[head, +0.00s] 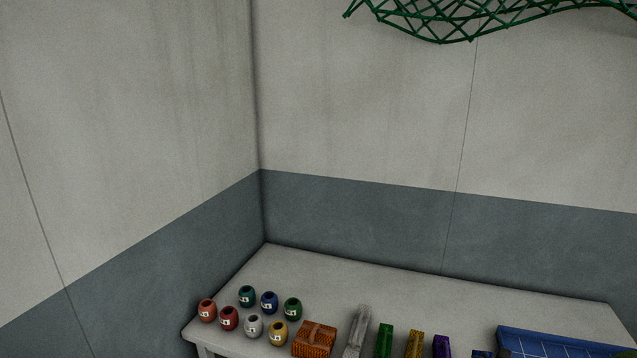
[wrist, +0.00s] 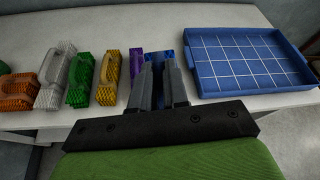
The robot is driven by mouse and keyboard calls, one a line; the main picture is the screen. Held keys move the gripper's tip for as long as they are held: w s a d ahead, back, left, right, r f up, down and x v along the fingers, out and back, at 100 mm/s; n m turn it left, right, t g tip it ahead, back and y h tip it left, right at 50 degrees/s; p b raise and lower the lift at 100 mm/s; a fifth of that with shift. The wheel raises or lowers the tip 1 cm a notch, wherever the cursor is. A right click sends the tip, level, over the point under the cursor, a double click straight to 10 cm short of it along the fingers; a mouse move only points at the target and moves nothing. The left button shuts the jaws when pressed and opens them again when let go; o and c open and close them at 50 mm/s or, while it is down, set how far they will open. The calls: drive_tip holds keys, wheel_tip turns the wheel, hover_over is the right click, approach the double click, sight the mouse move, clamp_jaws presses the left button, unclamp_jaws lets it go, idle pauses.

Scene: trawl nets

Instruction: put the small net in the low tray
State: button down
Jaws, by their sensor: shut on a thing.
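My gripper (wrist: 164,75) is low over the table's front part in the wrist view, its two fingers close together. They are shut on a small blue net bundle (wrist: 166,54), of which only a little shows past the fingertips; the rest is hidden. The blue bundle also shows at the bottom edge of the head view (head: 481,354). The low tray (wrist: 203,91) is blue with a white grid on its floor. It looks empty and lies just right of my gripper; its back part is in the head view (head: 503,333). My gripper does not clearly show there.
Left of my gripper stand purple (wrist: 137,63), yellow (wrist: 108,78), green (wrist: 81,82), grey (wrist: 54,80) and orange (wrist: 17,88) bundles in a row. Several small jars (head: 254,325) stand at the table's left end. A green net (head: 440,20) hangs high up. The table's back strip is clear.

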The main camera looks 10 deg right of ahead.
drive_tip(key=w+a+f+n+y+b, duration=0.1)
drive_tip(key=a+f, duration=0.4)
drive_tip(key=a, duration=0.6)
drive_tip(key=w+a+f+n+t+y+b, duration=0.1)
drive_tip(key=a+f+n+y+b, duration=0.2)
drive_tip(key=a, duration=0.7)
drive_tip(key=w+a+f+n+t+y+b, duration=0.1)
drive_tip(key=a+f+b, duration=0.4)
drive_tip(key=a, duration=0.6)
drive_tip(key=f+n+y, duration=0.1)
drive_tip(key=y, duration=0.1)
drive_tip(key=shift+a+f+n+y, duration=0.3)
drive_tip(key=shift+f+n+y, duration=0.05)
drive_tip(key=shift+n+y, duration=0.05)
drive_tip(key=shift+w+r, duration=0.1)
drive_tip(key=shift+w, duration=0.05)
